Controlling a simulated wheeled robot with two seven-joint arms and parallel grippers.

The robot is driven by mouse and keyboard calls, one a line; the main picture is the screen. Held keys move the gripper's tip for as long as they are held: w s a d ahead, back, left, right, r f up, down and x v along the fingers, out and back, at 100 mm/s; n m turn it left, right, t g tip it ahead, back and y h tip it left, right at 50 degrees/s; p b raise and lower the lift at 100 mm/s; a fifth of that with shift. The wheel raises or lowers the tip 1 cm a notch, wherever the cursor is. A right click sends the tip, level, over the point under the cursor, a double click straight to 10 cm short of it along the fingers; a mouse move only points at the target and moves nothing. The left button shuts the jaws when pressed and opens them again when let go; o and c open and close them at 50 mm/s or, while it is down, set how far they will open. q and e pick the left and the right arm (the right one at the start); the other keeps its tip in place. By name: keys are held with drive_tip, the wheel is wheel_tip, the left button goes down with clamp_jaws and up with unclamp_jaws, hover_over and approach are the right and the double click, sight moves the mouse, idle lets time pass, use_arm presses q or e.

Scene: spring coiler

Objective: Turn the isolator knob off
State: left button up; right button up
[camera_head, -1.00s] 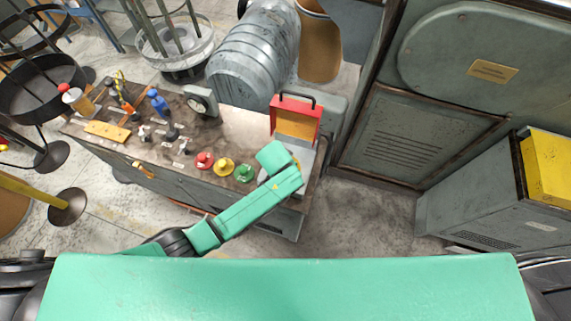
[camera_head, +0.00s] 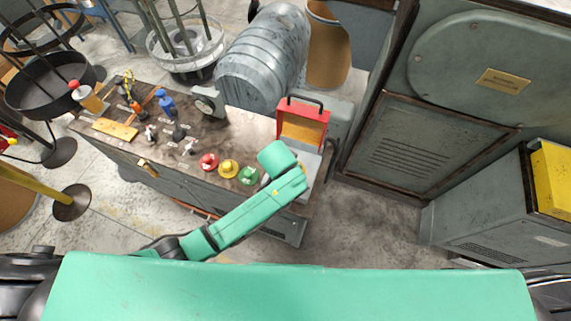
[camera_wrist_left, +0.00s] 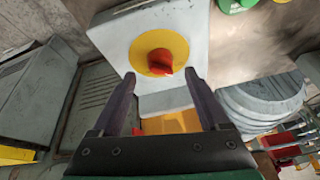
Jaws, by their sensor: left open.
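The isolator knob (camera_wrist_left: 160,62) is red and sits on a round yellow plate (camera_wrist_left: 143,46) on a light grey box (camera_wrist_left: 193,20) in the left wrist view. My left gripper (camera_wrist_left: 161,84) is open, and its two fingers point towards the knob, one at each side of its lower part. No contact shows, and I cannot tell the exact gap. In the head view my left arm reaches over the right end of the bench and hides the knob and the fingers. Part of the grey box (camera_head: 312,168) shows beside the arm. My right gripper is out of view.
An open red case (camera_head: 303,122) with a black handle stands just behind the grey box. Red (camera_head: 208,162), yellow (camera_head: 228,168) and green (camera_head: 248,175) round pieces line the bench (camera_head: 245,125) left of my arm. Several small tools lie further left. A grey cabinet (camera_head: 395,145) stands at right.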

use_arm(q)
drive_tip(key=v, duration=1)
drive_tip(key=shift+r+b, duration=0.35)
drive_tip(key=shift+b, duration=0.05)
drive_tip(key=shift+s+a, duration=0.15)
